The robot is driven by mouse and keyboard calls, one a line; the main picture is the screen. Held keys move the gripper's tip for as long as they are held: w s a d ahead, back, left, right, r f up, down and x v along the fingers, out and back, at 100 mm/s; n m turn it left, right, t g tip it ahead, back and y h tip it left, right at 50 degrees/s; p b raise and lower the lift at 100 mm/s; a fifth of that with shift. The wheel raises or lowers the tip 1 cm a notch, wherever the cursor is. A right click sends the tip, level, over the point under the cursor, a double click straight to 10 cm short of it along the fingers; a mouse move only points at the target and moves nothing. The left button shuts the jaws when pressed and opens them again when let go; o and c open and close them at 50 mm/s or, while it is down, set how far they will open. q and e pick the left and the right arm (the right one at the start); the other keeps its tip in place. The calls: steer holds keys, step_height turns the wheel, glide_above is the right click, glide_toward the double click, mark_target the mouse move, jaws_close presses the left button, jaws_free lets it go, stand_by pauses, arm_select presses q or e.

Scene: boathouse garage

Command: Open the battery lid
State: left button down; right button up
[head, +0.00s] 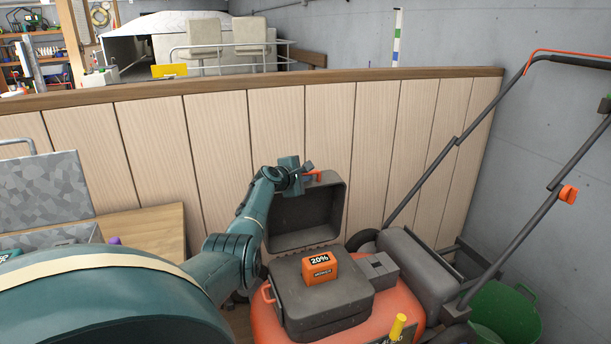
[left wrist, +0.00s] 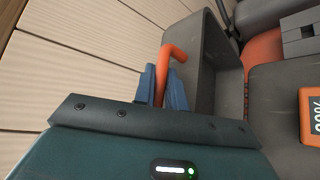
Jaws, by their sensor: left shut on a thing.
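The battery lid (head: 307,218) is a dark grey cover on the orange lawn mower (head: 263,318). It stands raised and tilted back against the wooden panel side, its hollow inside facing me. My left gripper (head: 304,173) is shut on the orange lid handle (head: 317,177) at the lid's upper edge. In the left wrist view the blue fingers (left wrist: 163,88) close around the orange handle (left wrist: 174,55), beside the lid (left wrist: 214,75). An orange battery (head: 319,268) marked 20% sits exposed in the grey housing (head: 340,301). My right gripper is not in view.
A curved wooden panel wall (head: 225,125) stands close behind the lid. The mower's handlebar (head: 480,120) rises at the right, by a green basket (head: 507,312). A wooden bench (head: 150,228) with a metal case (head: 45,188) is at the left.

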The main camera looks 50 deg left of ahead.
arm_select(q)
steer(key=shift+f, duration=0.1)
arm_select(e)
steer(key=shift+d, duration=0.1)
arm_select(q)
steer(key=c, duration=1.7)
jaws_free()
steer(key=shift+s+d+r+p, duration=0.15)
steer(key=shift+s+r+p, duration=0.1)
steer(key=shift+s+p, duration=0.25)
steer(key=p+v, duration=0.2)
steer(key=v, duration=0.2)
steer(key=shift+s+d+r, duration=0.1)
steer(key=shift+s, duration=0.05)
steer(key=v, duration=0.7)
steer(key=shift+s+p, duration=0.3)
steer(key=shift+p, duration=0.15)
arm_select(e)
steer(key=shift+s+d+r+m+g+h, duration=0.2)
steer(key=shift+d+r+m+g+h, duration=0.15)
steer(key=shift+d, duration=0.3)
arm_select(q)
steer(key=shift+d+r, duration=0.1)
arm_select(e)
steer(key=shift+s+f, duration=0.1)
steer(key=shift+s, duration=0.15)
